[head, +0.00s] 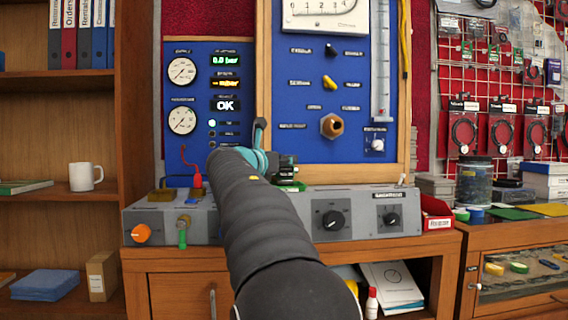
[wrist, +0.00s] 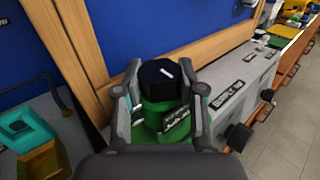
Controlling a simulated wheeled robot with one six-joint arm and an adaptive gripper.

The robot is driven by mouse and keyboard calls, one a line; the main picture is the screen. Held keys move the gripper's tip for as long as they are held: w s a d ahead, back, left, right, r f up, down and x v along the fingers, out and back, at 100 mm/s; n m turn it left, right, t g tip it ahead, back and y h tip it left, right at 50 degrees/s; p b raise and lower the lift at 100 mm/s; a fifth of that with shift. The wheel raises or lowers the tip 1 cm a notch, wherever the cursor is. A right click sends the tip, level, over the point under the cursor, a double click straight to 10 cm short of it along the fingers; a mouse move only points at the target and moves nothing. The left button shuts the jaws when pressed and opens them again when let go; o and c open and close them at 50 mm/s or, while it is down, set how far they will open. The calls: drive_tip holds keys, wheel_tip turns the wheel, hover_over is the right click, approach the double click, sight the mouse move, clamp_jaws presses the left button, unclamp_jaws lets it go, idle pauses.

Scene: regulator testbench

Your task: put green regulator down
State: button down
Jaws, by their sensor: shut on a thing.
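The green regulator (wrist: 150,107) has a green body and a black knob on top. In the wrist view it stands between the two fingers of my gripper (wrist: 160,82), which is shut on it. In the head view the regulator (head: 290,186) shows only partly, at the back of the grey bench unit's top, by the foot of the blue panel. My gripper (head: 272,165) is largely hidden there behind my arm. The regulator looks upright. I cannot tell whether its base touches the grey top.
The grey bench unit (head: 365,200) carries knobs on its front. A teal fixture (wrist: 22,125) and a yellow one (wrist: 45,160) are at the left in the wrist view. The blue panel (head: 345,135) rises close behind. A red box (head: 436,212) stands at the right end.

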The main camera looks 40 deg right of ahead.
drive_tip(key=c, duration=0.7)
unclamp_jaws()
drive_tip(key=shift+r, duration=0.1)
drive_tip(key=b+v, duration=0.1)
drive_tip(key=v, duration=1.1)
drive_tip(key=shift+s, duration=0.1)
